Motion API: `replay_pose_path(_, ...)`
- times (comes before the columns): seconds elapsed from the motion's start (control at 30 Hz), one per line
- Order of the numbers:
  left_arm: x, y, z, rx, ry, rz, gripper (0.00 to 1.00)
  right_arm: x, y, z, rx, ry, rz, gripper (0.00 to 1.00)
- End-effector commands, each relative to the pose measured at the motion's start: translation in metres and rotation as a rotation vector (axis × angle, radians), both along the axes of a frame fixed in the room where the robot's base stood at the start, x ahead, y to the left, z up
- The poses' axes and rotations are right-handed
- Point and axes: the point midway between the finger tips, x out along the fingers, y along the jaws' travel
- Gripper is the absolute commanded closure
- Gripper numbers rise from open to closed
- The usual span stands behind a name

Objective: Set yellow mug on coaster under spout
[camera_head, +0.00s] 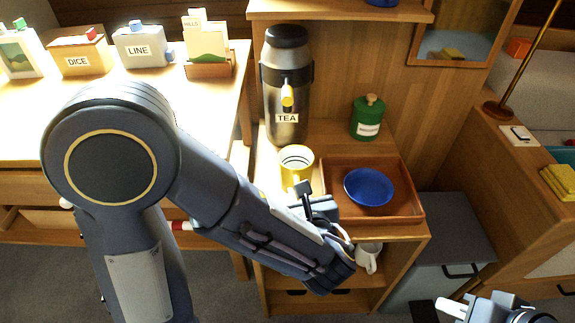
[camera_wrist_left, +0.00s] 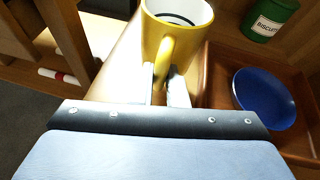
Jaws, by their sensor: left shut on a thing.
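The yellow mug (camera_head: 296,165) is upright at the tea dispenser (camera_head: 285,80), in front of and below its yellow spout (camera_head: 287,95). In the left wrist view the mug (camera_wrist_left: 183,40) shows its handle toward me, between the fingers of my left gripper (camera_wrist_left: 164,88), which is shut on it. In the head view my left forearm hides most of that gripper. I cannot make out the coaster or tell whether the mug touches the surface below. My right gripper (camera_head: 470,308) is at the bottom right, partly cut off, away from the mug; its opening is unclear.
A wooden tray (camera_head: 412,206) with a blue bowl (camera_head: 368,187) lies close right of the mug. A green biscuit tin (camera_head: 367,117) stands behind the tray. A white mug (camera_head: 367,257) is on the shelf below. A table with labelled boxes (camera_head: 143,46) is at the left.

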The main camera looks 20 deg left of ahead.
Motion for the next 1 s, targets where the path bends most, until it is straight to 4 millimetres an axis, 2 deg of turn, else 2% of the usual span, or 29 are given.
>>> replay_pose_path(0.03, 0.014, 0.008, -0.001, -0.003, -0.002, 0.008, 1.0, 0.0, 0.0, -0.004, 0.0, 0.0, 0.0, 0.75)
replay_pose_path(0.2, 0.055, 0.027, -0.002, -0.003, -0.003, 0.006, 1.0, 0.0, 0.0, -0.011, 0.0, 0.0, 0.0, 0.75)
replay_pose_path(0.4, 0.089, 0.043, 0.0, 0.0, -0.002, 0.002, 1.0, 0.0, 0.0, -0.015, 0.0, 0.001, 0.0, 0.75)
replay_pose_path(0.7, 0.112, 0.053, 0.0, 0.001, -0.003, 0.001, 1.0, 0.0, 0.0, -0.018, 0.0, 0.001, 0.0, 0.75)
replay_pose_path(0.83, 0.109, 0.051, -0.03, 0.004, 0.002, -0.003, 1.0, 0.0, 0.0, -0.034, 0.0, 0.001, 0.0, 0.75)
replay_pose_path(0.9, 0.109, 0.051, -0.036, 0.002, 0.0, -0.001, 1.0, 0.0, 0.0, -0.037, 0.0, 0.001, 0.0, 0.75)
replay_pose_path(1.0, 0.109, 0.051, -0.035, 0.001, -0.002, -0.001, 1.0, 0.0, 0.0, -0.036, 0.0, 0.001, 0.0, 0.75)
